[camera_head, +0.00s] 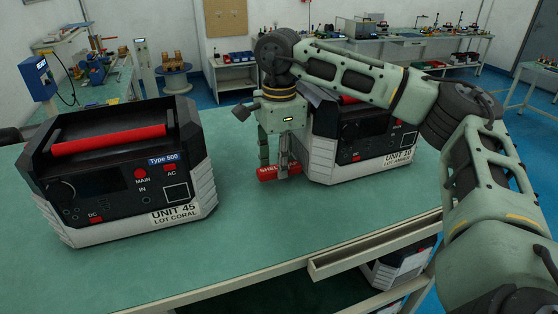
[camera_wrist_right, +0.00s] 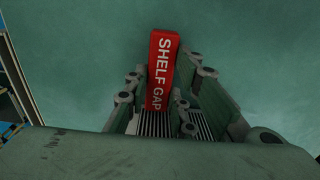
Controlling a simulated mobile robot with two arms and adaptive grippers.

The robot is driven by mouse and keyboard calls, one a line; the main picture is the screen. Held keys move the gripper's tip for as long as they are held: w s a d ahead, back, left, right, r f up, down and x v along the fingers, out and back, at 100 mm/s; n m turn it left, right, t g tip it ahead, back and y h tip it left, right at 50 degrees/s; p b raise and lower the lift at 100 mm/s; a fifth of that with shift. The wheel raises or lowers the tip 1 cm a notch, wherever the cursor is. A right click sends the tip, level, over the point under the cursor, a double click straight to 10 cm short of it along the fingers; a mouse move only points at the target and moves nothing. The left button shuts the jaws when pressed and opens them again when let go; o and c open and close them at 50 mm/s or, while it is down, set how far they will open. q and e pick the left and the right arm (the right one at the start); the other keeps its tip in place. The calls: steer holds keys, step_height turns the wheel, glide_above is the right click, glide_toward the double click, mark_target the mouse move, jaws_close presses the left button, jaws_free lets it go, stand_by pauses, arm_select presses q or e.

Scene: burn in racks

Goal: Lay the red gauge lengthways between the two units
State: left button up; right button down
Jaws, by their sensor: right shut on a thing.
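The red gauge (camera_head: 279,173), a short bar marked "SHELF GAP", is low over the green table, just left of the right unit. It lies roughly left to right in the head view. My right gripper (camera_head: 274,158) points down and is shut on it. In the right wrist view the gauge (camera_wrist_right: 162,70) sticks out from between the fingers (camera_wrist_right: 165,118). I cannot tell whether it touches the table or the right unit. UNIT 45 (camera_head: 125,185) stands at left, a clear gap from the gauge. UNIT 10 (camera_head: 365,145) stands at right, partly hidden by my right arm.
The green tabletop (camera_head: 255,225) is bare between and in front of the units. An open ledge or drawer edge (camera_head: 375,245) juts out at the front right. Another unit (camera_head: 400,268) sits below the table. Benches and a cable spool (camera_head: 173,78) stand far behind.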

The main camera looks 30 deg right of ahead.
steer(key=c, duration=1.5)
jaws_free()
steer(key=shift+r+p, duration=0.5)
steer(key=shift+r, duration=0.1)
step_height(320, 180, up, 6)
steer(key=shift+a+r+b, duration=0.1)
steer(key=shift+r+b, duration=0.15)
steer(key=shift+b, duration=0.8)
step_height(320, 180, up, 6)
steer(key=shift+f+p, duration=0.2)
steer(key=shift+p, duration=0.1)
